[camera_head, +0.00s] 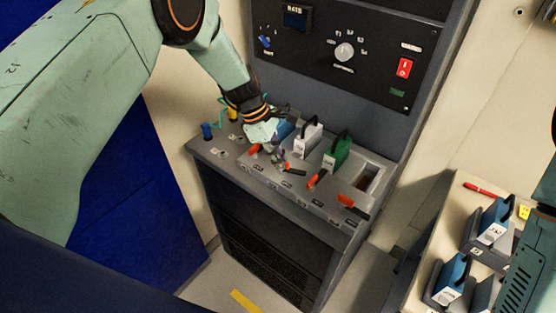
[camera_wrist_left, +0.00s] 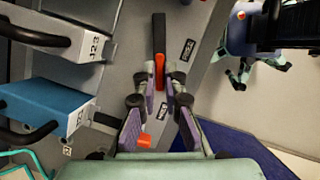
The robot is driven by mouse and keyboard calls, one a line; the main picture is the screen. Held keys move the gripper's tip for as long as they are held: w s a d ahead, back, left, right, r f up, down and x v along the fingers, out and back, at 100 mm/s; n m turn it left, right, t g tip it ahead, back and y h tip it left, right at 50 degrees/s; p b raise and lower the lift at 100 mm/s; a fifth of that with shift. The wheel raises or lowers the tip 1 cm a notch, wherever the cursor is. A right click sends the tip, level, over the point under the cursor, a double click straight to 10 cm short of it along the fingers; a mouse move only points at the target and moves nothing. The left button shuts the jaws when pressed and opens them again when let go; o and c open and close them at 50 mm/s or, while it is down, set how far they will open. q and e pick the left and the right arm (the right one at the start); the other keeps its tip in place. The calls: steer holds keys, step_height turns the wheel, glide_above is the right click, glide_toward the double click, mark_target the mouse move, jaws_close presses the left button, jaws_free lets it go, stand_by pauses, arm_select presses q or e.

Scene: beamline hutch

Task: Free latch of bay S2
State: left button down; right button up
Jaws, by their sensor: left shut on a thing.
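My left gripper (camera_head: 275,156) reaches down to the sloped top of the grey console. It is shut on a latch lever (camera_head: 294,170) in front of the white module (camera_head: 307,138). In the left wrist view the lever (camera_wrist_left: 159,75), black with an orange part, stands between the fingertips (camera_wrist_left: 158,92). The white module (camera_wrist_left: 60,38) is beside it. Small labels lie near the lever, too blurred to read surely. What looks like my right gripper (camera_wrist_left: 242,72) shows at the upper right of the wrist view, its jaws unclear.
A blue module (camera_wrist_left: 50,105) and a green module (camera_head: 337,152) flank the white one. An open empty bay (camera_head: 370,178) is at the right. Other orange latches (camera_head: 316,180) line the front. A side table (camera_head: 450,205) holds more modules.

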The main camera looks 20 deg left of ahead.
arm_select(q)
steer(key=shift+d+f+m+g+b, duration=0.1)
steer(key=shift+m+g+b, duration=0.4)
steer(key=shift+m, duration=0.4)
steer(key=shift+f+m+g+b, duration=0.1)
steer(key=shift+m+g+b, duration=0.2)
steer(key=shift+m+b, duration=0.45)
steer(key=shift+s+m, duration=0.1)
steer(key=shift+m, duration=0.25)
steer(key=c, duration=1.8)
jaws_free()
steer(key=o, duration=0.4)
steer(key=shift+d+r, duration=0.1)
steer(key=shift+c, duration=0.2)
